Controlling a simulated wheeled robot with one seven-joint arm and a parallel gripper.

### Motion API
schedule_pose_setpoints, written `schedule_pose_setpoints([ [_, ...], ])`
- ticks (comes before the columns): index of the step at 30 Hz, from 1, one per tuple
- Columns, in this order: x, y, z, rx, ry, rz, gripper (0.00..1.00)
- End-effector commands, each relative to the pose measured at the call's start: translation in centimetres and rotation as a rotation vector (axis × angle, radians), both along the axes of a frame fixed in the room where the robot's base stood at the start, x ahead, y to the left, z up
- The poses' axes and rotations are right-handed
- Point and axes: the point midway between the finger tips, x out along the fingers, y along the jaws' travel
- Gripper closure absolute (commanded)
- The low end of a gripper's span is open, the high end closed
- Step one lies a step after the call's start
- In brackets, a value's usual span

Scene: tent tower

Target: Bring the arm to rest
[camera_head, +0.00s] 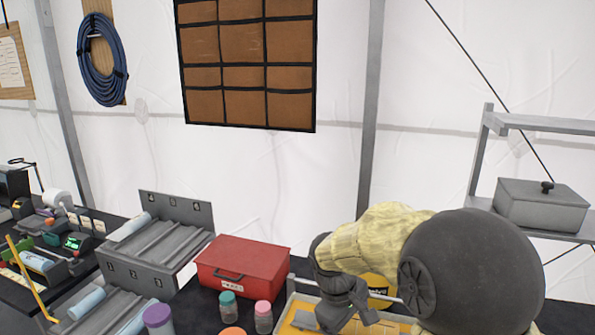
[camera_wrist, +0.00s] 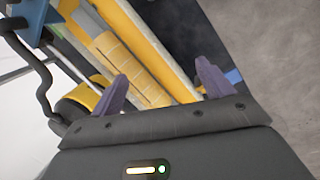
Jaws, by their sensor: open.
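My arm, with a yellow knitted sleeve and dark joints, reaches in from the right in the head view. My gripper (camera_wrist: 162,88) shows in the wrist view as two purple fingers set wide apart. Nothing is between the fingertips. Beyond them are a yellow tray or rail (camera_wrist: 145,45) and a pale yellow ribbed piece; I cannot tell how far off they are. In the head view the fingers are not clearly seen; the dark wrist is low over a yellow tray (camera_head: 297,307) at the table's front right.
A red box (camera_head: 243,267) stands left of my wrist. Small jars, one teal-lidded (camera_head: 228,305) and one pink-lidded (camera_head: 263,316), stand before it. A grey sloped rack (camera_head: 160,240) is further left. A shelf with a grey lidded box (camera_head: 540,205) is at right.

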Motion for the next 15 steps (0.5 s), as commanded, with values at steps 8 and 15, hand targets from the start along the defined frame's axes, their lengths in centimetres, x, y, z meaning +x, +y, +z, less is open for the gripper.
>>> schedule_pose_setpoints([
  [8,-7.7,-3.0,-3.2,0.233,-0.152,-0.443,0.21],
  [15,-11.5,-4.5,-4.6,0.333,-0.252,-0.707,0.21],
])
